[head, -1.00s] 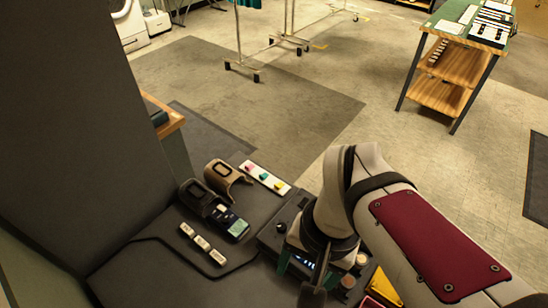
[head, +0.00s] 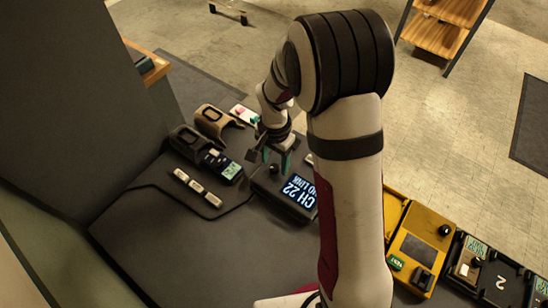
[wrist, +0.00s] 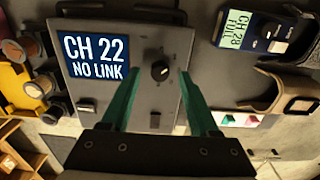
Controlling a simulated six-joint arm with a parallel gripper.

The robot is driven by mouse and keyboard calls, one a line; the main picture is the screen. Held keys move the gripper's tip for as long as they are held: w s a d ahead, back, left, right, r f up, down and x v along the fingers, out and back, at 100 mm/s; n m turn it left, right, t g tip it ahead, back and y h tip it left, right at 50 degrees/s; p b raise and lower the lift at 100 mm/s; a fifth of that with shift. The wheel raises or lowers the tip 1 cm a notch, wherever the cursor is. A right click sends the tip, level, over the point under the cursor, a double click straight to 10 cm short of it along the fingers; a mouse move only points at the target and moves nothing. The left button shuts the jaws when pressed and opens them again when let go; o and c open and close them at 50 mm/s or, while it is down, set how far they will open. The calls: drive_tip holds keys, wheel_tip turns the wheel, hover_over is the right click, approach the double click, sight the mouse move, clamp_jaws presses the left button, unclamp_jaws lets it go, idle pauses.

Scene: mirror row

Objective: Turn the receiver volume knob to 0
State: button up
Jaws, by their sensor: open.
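The receiver is a dark grey box (head: 262,184) on the dark bench. In the wrist view the receiver (wrist: 110,97) has a screen (wrist: 92,60) reading "CH 22 NO LINK". A round black knob (wrist: 160,70) with a light mark sits beside the screen. My gripper (head: 275,166) is open above the receiver's end, and hides the knob in the head view. In the wrist view its teal fingers (wrist: 161,76) reach to either side of the knob, with no clear contact. I cannot read any scale around the knob.
A handheld unit (head: 229,170) reading "CH 28 FULL" and a brown holster (head: 214,121) lie left of the gripper. A strip of light pieces (head: 197,187) is nearer. A yellow case (head: 419,247) with a black knob stands right of my arm.

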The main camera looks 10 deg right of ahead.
drive_tip(key=shift+f, duration=0.65)
clamp_jaws()
drive_tip(key=n, duration=0.4)
drive_tip(key=shift+n, duration=0.3)
drive_tip(key=shift+r+n, duration=0.1)
drive_tip(key=shift+n, duration=2.2)
